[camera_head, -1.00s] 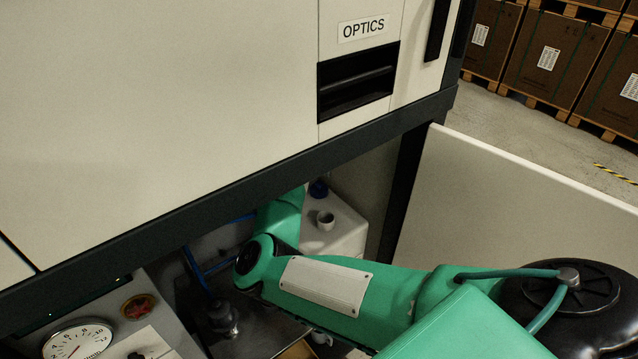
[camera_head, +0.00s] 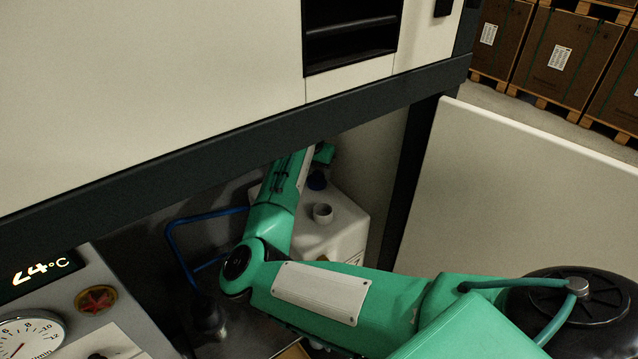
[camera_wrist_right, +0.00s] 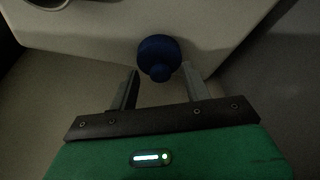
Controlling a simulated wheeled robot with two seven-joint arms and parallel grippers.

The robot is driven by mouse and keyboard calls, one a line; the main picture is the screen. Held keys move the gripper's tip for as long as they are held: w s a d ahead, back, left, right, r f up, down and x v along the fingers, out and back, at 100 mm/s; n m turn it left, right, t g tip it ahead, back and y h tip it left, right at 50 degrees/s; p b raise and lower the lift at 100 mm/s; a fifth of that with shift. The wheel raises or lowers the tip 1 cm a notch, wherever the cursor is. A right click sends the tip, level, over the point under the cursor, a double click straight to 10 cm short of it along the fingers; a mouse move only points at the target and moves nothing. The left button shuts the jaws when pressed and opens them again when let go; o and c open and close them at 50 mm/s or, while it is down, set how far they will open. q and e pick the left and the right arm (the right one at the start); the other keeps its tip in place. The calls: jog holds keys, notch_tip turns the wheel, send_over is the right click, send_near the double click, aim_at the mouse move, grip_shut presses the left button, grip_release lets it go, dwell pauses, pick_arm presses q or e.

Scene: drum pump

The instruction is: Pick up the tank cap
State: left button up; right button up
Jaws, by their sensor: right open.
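The tank cap (camera_head: 317,181) is dark blue and sits at the back of the white tank (camera_head: 345,222) inside the lower cabinet. In the right wrist view the cap (camera_wrist_right: 159,56) shows as a round knob against the pale tank (camera_wrist_right: 100,28). My right gripper (camera_wrist_right: 161,82) is open and empty, its two fingers pointing toward the cap. The cap appears just beyond the fingertips, centred between them; exact contact or depth is hard to tell. In the head view my right arm hides part of the tank, and the fingers cannot be made out. My left gripper is not in view.
An open white neck (camera_head: 323,213) stands on the tank in front of the cap. A blue tube (camera_head: 205,216) runs left of my arm. The cabinet's dark lower beam (camera_head: 230,148) lies above, and an open door panel (camera_head: 530,190) is at the right.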

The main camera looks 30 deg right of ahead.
jog(key=shift+f, duration=0.1)
jog(key=c, duration=1.1)
jog(key=shift+o, duration=0.2)
